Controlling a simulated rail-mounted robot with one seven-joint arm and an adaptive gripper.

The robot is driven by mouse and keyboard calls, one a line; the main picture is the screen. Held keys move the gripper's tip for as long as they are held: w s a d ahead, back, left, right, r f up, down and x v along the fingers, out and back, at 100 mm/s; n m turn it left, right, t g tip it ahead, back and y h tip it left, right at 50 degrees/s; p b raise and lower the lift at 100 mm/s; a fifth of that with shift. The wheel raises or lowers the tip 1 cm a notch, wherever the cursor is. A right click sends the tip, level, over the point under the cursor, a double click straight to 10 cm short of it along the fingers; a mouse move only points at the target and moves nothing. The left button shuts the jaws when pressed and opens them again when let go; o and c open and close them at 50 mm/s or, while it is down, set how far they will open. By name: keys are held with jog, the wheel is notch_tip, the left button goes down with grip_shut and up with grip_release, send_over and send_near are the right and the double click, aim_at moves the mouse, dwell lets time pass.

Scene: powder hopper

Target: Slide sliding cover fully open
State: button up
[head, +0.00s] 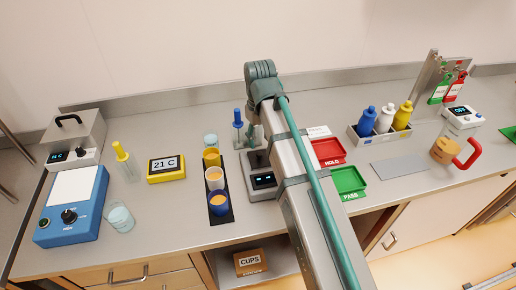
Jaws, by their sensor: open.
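My arm reaches from the bottom centre up to its bent wrist over the back of the bench. My gripper (254,136) points down below the wrist and is mostly hidden by my own arm; its jaws are open. A dark grey device with a small lit display (263,180) stands just below and in front of the gripper, partly covered by my arm. I cannot make out the sliding cover; it may be behind my arm or too small to tell. I cannot tell whether the gripper touches anything.
Close left of my gripper stand a blue-topped tool (238,122) and a dark rack of cups (219,207). Right of my arm lie a red HOLD tray (328,151) and a green PASS tray (348,181). A bottle caddy (368,137) stands further right.

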aim_at(259, 153)
jog(key=shift+f+p, duration=0.5)
jog(key=shift+f, duration=2.35)
grip_shut()
